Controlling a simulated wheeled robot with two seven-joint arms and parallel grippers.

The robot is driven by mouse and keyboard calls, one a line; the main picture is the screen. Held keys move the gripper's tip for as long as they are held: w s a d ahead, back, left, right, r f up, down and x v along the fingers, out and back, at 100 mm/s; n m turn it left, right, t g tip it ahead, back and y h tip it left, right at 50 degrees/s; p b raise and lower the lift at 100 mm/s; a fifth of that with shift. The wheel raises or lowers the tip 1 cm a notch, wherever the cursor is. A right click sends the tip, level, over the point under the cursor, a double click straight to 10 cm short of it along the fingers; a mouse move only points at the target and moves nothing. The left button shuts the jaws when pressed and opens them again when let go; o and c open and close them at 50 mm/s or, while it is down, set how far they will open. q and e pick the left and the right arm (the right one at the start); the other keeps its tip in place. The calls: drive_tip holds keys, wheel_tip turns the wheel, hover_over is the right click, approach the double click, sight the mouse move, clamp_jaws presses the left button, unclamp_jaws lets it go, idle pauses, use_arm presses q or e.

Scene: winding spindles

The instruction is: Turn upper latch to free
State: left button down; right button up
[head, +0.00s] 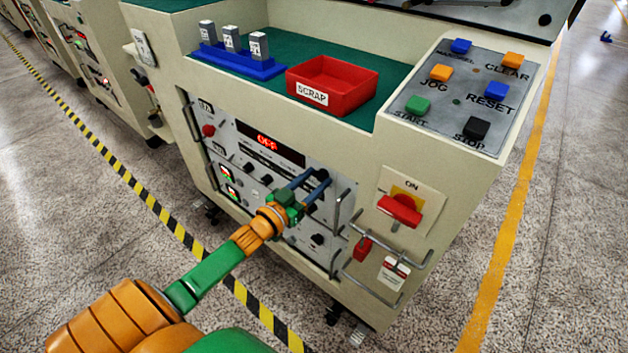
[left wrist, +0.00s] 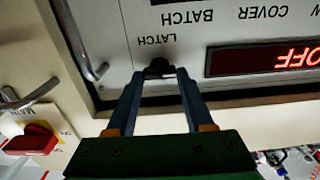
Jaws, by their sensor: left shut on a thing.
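The upper latch is a small black knob (left wrist: 158,66) under the printed word LATCH, which appears upside down in the left wrist view. It sits on the upper grey panel (head: 262,167), right of the red OFF display (head: 267,142) in the head view. My left gripper (head: 317,177) reaches it from the front. Its two blue fingers, also in the left wrist view (left wrist: 158,76), are shut on the knob, one on each side. The fingers hide most of the knob in the head view. The marking of its turn position is not readable. My right gripper is not in view.
A metal handle (head: 343,208) stands close right of the fingers. A red switch (head: 400,208), a red padlock (head: 362,248) and a white tag (head: 394,272) are further right. A red scrap tray (head: 362,84) and a blue rack (head: 240,64) stand on the green top.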

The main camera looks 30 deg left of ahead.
use_arm(q)
drive_tip(key=shift+m, duration=0.3)
drive_tip(key=m+p, duration=0.1)
drive_tip(key=m, duration=0.2)
drive_tip(key=shift+d, duration=0.1)
drive_tip(key=m, duration=0.4)
drive_tip(key=shift+d+f+m, duration=0.1)
drive_tip(key=shift+m, duration=0.2)
drive_tip(key=m, duration=0.4)
drive_tip(key=shift+f+m, duration=0.1)
drive_tip(key=shift+m, duration=0.2)
drive_tip(key=m+b, duration=0.1)
drive_tip(key=m, duration=0.3)
drive_tip(key=shift+f+m, duration=0.1)
drive_tip(key=shift+m, duration=0.6)
drive_tip(key=shift+c, duration=1.4)
unclamp_jaws()
